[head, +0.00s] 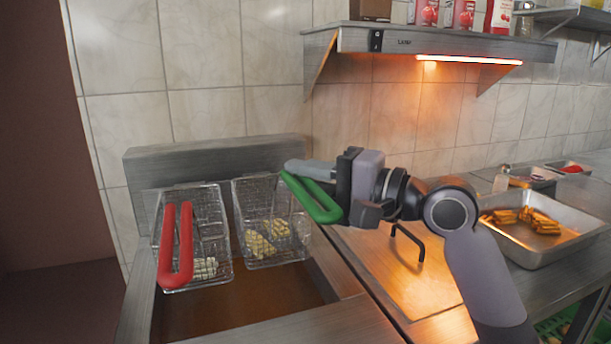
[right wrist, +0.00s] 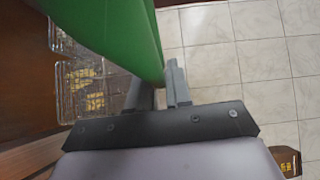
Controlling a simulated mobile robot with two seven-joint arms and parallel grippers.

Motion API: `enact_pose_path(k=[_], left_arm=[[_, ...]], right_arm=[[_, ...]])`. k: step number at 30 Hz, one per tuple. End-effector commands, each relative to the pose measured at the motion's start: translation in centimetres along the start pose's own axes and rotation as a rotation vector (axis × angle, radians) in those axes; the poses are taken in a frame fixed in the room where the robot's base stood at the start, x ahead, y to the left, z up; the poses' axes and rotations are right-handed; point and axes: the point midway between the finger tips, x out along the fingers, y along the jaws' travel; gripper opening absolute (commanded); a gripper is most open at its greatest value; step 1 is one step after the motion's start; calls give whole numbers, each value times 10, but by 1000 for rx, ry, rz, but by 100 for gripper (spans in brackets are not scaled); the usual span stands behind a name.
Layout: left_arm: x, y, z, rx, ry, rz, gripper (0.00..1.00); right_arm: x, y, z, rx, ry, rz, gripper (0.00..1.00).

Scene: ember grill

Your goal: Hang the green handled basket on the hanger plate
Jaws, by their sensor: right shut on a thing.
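The green handled basket (head: 268,222) is a wire basket with pale food pieces inside, over the fryer well. Its back edge is close to the steel hanger plate (head: 215,160); I cannot tell whether it is hooked on. My right gripper (head: 305,170) is shut on its green handle (head: 312,198), in front of and to the right of the plate. In the right wrist view the green handle (right wrist: 115,35) runs up to the fingers (right wrist: 160,88), and part of the wire basket (right wrist: 90,92) shows at left. My left gripper is not in view.
A red handled basket (head: 195,235) with pale food sits left of the green one, also against the plate. Brown oil (head: 240,300) lies below. A steel tray (head: 545,255) with fried pieces stands at right. A lit shelf (head: 440,45) overhangs behind my arm.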

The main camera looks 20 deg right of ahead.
Motion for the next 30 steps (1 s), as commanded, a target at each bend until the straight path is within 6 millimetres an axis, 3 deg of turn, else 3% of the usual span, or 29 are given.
enact_pose_path(k=[10, 11, 13, 23, 30], left_arm=[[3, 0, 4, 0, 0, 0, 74], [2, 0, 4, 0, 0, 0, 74], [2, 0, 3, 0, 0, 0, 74], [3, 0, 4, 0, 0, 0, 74], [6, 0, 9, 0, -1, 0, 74]], right_arm=[[0, 8, 0, -3, 1, -4, 0], [0, 8, 0, -3, 1, -4, 25], [0, 7, 0, -3, 1, -4, 48], [-2, 10, 0, 2, 1, 3, 49], [-36, 10, 0, -3, 3, 1, 49]])
